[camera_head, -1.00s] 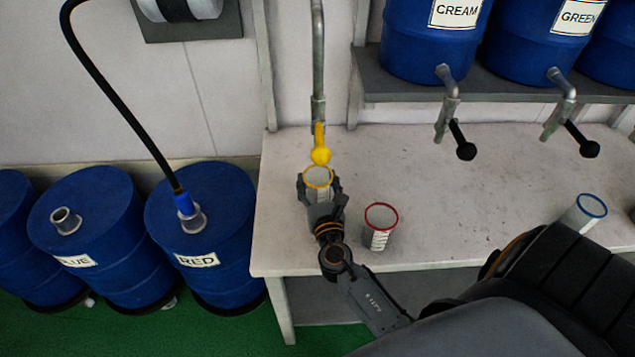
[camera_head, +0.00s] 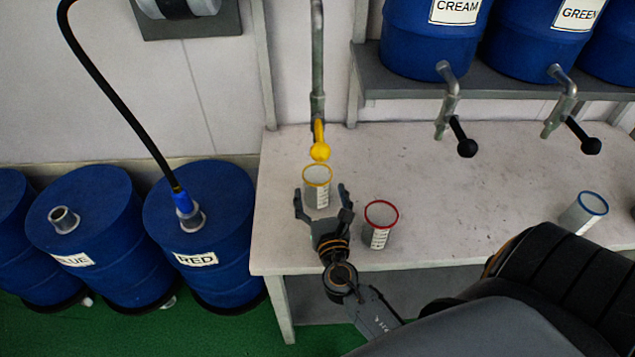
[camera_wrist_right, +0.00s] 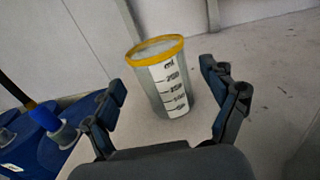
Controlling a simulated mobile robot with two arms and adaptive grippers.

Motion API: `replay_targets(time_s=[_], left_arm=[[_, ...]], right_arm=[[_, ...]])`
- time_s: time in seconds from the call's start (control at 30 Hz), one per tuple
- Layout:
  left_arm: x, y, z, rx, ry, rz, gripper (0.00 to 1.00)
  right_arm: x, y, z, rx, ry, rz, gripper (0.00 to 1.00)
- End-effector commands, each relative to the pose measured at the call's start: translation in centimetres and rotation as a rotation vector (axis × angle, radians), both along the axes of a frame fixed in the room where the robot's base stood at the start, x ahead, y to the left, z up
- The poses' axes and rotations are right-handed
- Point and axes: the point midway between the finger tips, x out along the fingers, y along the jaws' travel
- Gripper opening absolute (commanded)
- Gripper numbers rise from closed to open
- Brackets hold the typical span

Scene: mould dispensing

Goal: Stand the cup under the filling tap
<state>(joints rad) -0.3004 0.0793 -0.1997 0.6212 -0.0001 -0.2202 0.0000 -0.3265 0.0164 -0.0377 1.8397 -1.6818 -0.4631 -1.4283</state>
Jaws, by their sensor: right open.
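The yellow-rimmed cup (camera_head: 317,188) stands upright on the bench, just below the tap with the yellow handle (camera_head: 319,150) in the head view. My right gripper (camera_head: 322,198) is open, its fingers apart on the near side of the cup. The right wrist view shows the same cup (camera_wrist_right: 165,82), with a measuring scale, beyond and between the open fingertips (camera_wrist_right: 165,88). A red-rimmed cup (camera_head: 380,226) stands to the right of the gripper. A blue-rimmed cup (camera_head: 583,213) is at the far right. My left gripper is not in view.
The bench (camera_head: 480,190) is clear between the red-rimmed and blue-rimmed cups. Blue drums labelled CREAM (camera_head: 425,45) and GREEN (camera_head: 530,50) sit on a shelf, with black-handled taps over the bench. The RED drum (camera_head: 205,225) stands on the floor left of the bench.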

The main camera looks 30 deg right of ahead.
Motion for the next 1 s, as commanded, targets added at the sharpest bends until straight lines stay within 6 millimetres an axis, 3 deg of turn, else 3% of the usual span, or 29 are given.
replay_targets(time_s=[0.2, 0.4, 1.0], left_arm=[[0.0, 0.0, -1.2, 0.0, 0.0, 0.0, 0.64], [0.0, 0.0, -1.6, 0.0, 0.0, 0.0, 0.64], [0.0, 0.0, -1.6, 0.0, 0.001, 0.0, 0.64]], right_arm=[[-4.2, 1.8, -0.2, 0.002, 0.001, 0.0, 0.85], [-6.3, 2.8, -0.1, -0.001, 0.0, 0.0, 0.85], [-6.6, 2.9, 0.0, 0.0, -0.001, -0.001, 0.85]])
